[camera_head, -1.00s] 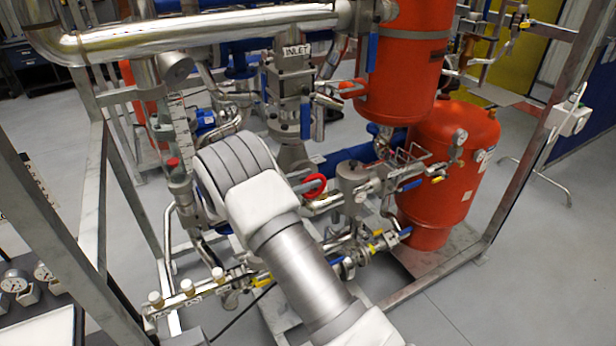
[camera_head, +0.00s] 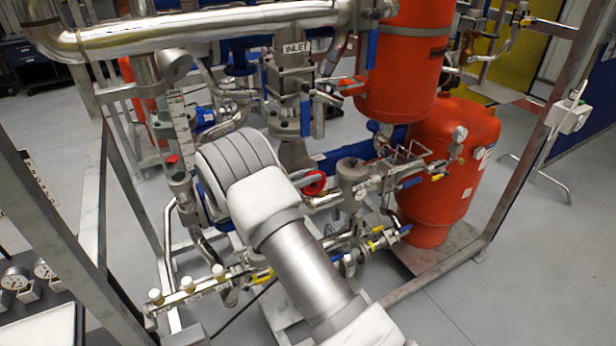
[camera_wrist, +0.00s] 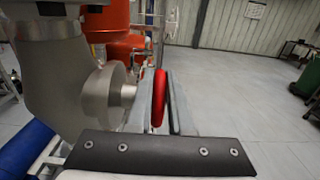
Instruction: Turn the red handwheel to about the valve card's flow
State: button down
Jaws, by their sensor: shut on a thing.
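The red handwheel (camera_head: 315,184) shows in the head view just right of my forearm, which hides part of it. In the wrist view the handwheel (camera_wrist: 159,97) is seen edge-on as a red rim between the two flat fingers of my gripper (camera_wrist: 162,92), which is shut on it. A metal valve stem and body lie to the left of the rim. A tall scaled flow tube (camera_head: 178,125) with a red mark low on it stands left of my arm. Its reading is too small to tell. I cannot make out the valve card.
Two orange-red tanks (camera_head: 447,175) stand to the right on the skid. Steel frame posts (camera_head: 520,150) and pipes crowd around my arm. A manifold with white knobs (camera_head: 188,286) sits low left, near gauges (camera_head: 15,278). Open floor (camera_head: 530,280) lies at right.

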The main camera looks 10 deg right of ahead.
jog(key=shift+f, duration=0.1)
jog(key=h+b, duration=0.1)
jog(key=b, duration=0.1)
jog(key=h+b, duration=0.1)
jog(key=shift+s+a+f+t+b, duration=0.1)
jog(key=shift+a+f+t+b, duration=0.25)
jog(key=shift+f+t+b, duration=0.05)
jog(key=h+b, duration=0.3)
jog(key=shift+a+f+t, duration=0.2)
jog(key=shift+a+t, duration=0.05)
jog(key=shift+t, duration=0.15)
jog(key=shift+s+h+b, duration=0.1)
jog(key=shift+h+b, duration=0.3)
jog(key=shift+b, duration=0.15)
jog(key=shift+a, duration=0.1)
jog(key=shift+r, duration=0.1)
jog(key=c, duration=0.8)
grip_release()
jog(key=b+v, duration=0.3)
jog(key=v, duration=1.4)
jog(key=shift+s+f, duration=0.1)
jog(key=shift+f, duration=0.25)
